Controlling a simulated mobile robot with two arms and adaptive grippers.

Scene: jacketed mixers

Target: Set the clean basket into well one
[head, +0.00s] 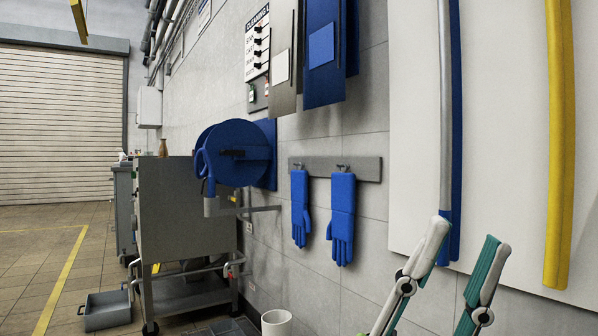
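My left gripper (468,238) shows at the lower right, with its two pale and green fingers pointing up and spread apart. Nothing is between them, so it is open and empty. It is in front of the pale wall panel. My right gripper is not in view. I cannot make out the clean basket or well one in this view.
A grey steel cabinet on wheels (185,215) stands at the left by the wall. A blue hose reel (240,150) and blue gloves (342,215) hang on the wall. A grey bin (107,311) and white bucket (277,322) are on the floor. Floor is free at far left.

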